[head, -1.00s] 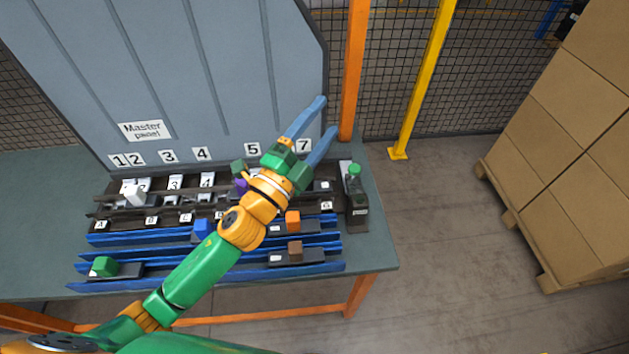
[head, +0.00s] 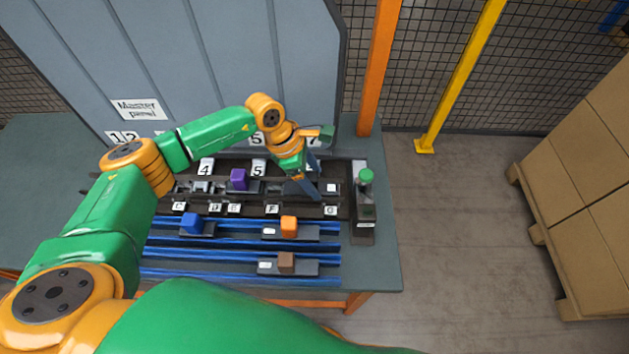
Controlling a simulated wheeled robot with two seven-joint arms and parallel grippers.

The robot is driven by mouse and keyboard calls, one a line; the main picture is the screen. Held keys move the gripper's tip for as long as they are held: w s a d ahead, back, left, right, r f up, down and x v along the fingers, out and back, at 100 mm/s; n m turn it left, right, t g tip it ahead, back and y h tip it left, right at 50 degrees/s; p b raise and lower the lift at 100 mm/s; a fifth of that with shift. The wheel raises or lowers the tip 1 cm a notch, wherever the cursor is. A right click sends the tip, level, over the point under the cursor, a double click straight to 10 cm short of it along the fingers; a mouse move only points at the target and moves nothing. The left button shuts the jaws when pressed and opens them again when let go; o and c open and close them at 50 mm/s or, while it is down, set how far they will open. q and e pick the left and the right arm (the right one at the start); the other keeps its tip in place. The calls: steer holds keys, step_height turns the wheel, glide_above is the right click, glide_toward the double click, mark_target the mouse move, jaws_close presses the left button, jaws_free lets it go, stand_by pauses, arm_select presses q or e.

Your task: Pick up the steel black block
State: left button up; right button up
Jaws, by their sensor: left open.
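My left gripper (head: 312,188) is open, its blue fingers pointing down over the right end of the dark upper rail (head: 345,190), near the label G. I cannot make out a steel black block for certain. The gripper hides part of the rail there. A small white-topped piece (head: 332,188) shows just right of the fingers; I cannot tell what it belongs to. A purple block (head: 239,179) stands on the rail left of the gripper. My right gripper is not in view.
Orange (head: 288,226), brown (head: 286,262) and blue (head: 191,223) blocks sit on carriers on the blue rails nearer me. A green-button post (head: 366,178) stands close right of the gripper. The grey panel (head: 240,60) rises behind. My arm covers the table's left part.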

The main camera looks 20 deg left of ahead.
arm_select(q)
steer(key=shift+s, duration=0.15)
steer(key=c, duration=0.7)
jaws_close()
